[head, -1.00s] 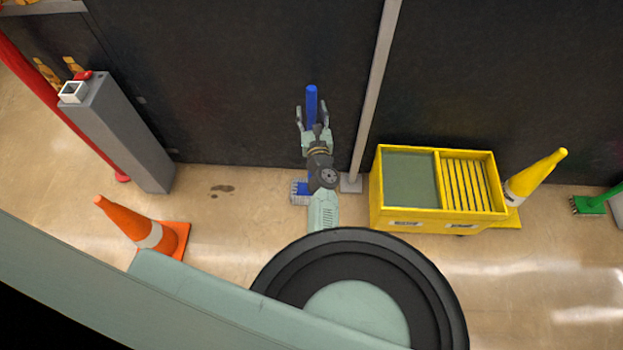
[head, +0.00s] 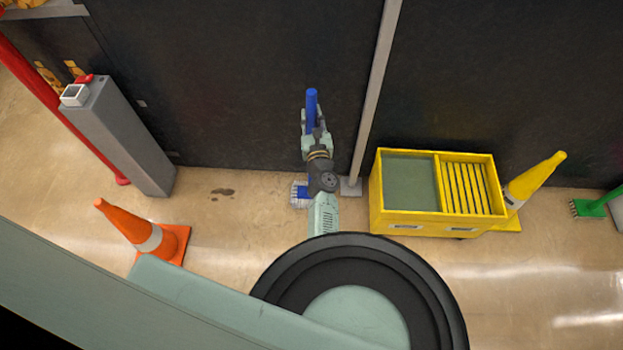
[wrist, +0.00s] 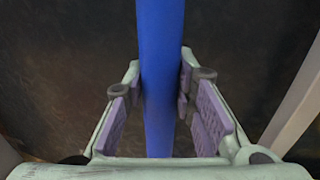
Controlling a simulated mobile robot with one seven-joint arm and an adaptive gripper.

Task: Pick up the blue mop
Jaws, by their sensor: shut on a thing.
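The blue mop leans upright against the dark wall. Its blue handle (head: 312,98) rises above my gripper in the head view, and its blue and white head (head: 299,194) rests at the floor, partly hidden by my arm. My gripper (head: 313,118) is shut on the handle near its upper part. In the wrist view the handle (wrist: 161,70) runs between the two fingers of my gripper (wrist: 161,90), with the purple pads on either side of it.
A yellow mop bucket (head: 405,222) stands to the right, with a yellow cone (head: 535,180) and a green brush (head: 590,208) beyond it. A grey pole (head: 376,95) stands just right of the mop. An orange cone (head: 135,225) and grey post (head: 125,135) are to the left.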

